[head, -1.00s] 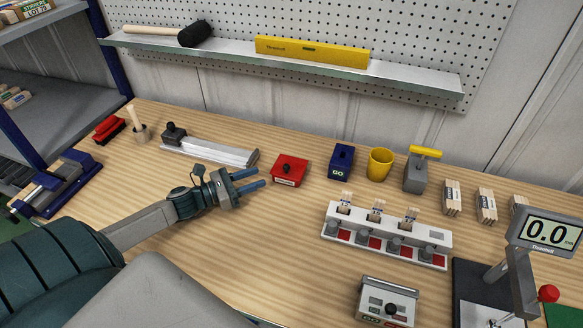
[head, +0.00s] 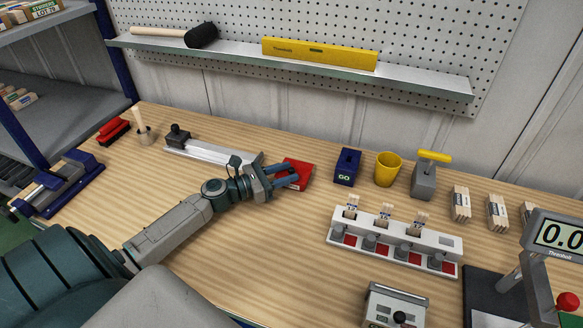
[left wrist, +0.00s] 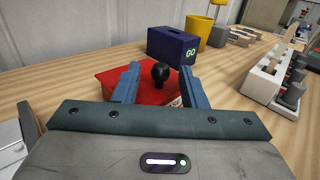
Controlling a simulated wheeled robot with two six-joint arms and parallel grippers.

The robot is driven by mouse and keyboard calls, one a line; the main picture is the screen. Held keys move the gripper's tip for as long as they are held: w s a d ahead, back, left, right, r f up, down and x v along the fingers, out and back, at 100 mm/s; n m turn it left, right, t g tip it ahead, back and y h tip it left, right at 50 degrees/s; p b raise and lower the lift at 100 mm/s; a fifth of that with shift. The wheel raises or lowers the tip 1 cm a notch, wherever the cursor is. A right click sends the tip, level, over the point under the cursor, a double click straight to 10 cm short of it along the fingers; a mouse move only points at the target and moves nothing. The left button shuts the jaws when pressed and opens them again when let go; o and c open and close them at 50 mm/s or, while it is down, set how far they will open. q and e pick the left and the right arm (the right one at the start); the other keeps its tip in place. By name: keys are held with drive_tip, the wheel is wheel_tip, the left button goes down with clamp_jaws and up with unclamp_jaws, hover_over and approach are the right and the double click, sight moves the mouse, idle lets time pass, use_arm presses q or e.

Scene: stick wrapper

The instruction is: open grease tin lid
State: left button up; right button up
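The grease tin is a flat red box (head: 301,171) on the bench; in the left wrist view its red lid (left wrist: 113,72) has a round black knob (left wrist: 160,73) on top. My left gripper (head: 296,173) reaches the tin from the left. In the left wrist view its two blue fingers (left wrist: 159,80) are apart, one on each side of the knob, with gaps between. Contact with the knob cannot be told. The tin's near side is partly hidden by the gripper. My right gripper is not in view.
A blue GO box (head: 347,167), a yellow cup (head: 387,169) and a grey block with a yellow handle (head: 425,180) stand right of the tin. A silver rail (head: 208,151) lies close behind my left gripper. A white rack (head: 392,242) stands in front at the right. Bare wood lies between.

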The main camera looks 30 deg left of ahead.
use_arm(q)
drive_tip(key=shift+p+x, duration=0.35)
drive_tip(key=shift+x, duration=0.75)
clamp_jaws()
